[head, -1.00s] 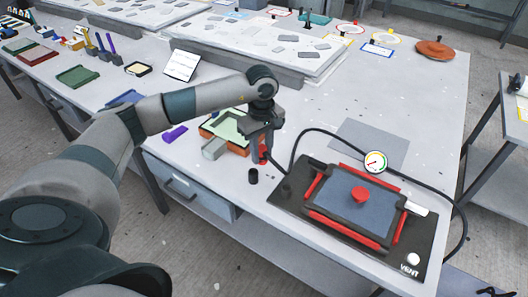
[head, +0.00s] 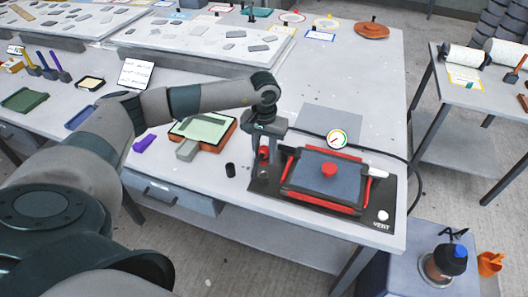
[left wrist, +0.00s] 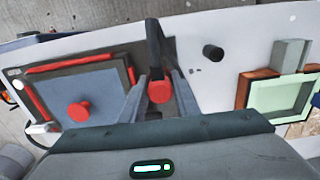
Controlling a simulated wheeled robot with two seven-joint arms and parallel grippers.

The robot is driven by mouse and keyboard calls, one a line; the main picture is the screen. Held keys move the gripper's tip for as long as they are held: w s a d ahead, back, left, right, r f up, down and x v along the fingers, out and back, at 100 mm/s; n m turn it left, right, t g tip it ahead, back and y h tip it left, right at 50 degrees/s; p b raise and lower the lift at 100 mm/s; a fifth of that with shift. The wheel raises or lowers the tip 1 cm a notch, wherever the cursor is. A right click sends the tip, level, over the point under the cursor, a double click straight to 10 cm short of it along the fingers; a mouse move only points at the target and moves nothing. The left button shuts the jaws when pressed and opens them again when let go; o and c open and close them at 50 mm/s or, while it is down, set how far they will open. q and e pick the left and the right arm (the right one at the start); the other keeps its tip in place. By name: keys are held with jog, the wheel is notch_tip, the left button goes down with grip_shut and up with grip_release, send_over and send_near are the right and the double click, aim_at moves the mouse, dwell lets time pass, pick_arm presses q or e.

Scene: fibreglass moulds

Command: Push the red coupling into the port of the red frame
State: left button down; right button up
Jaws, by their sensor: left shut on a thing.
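My left gripper (head: 264,155) is shut on the red coupling (left wrist: 158,92), which has a black hose (left wrist: 155,45) attached. The coupling shows between the fingers in the left wrist view. In the head view the gripper is above the left end of the dark board (head: 367,218), just left of the red frame (head: 368,190). The frame has a blue-grey panel (head: 312,165) with a red knob (head: 329,170). A gap shows between coupling and frame in the left wrist view. I cannot make out the port clearly. My right gripper is not in view.
A pressure gauge (head: 337,138) stands behind the frame. A small black cylinder (head: 230,170) and an orange-rimmed mould (head: 229,136) with a grey block (head: 187,150) are left of the gripper. The table's front edge is close to the board.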

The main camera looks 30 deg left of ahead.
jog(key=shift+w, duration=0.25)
pick_arm(q)
jog(key=shift+f, duration=0.25)
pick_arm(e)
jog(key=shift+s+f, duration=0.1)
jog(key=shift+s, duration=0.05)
pick_arm(q)
jog(key=shift+f, duration=0.45)
jog(key=shift+f+b, duration=1)
jog(key=shift+f, duration=1.2)
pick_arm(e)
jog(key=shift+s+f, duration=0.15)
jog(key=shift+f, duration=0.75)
pick_arm(q)
jog(key=shift+b, duration=1.3)
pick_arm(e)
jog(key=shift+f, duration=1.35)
pick_arm(q)
jog(key=shift+f+b, duration=0.65)
jog(key=shift+b, duration=0.05)
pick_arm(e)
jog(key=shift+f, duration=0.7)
pick_arm(q)
jog(key=c, duration=1.3)
grip_release()
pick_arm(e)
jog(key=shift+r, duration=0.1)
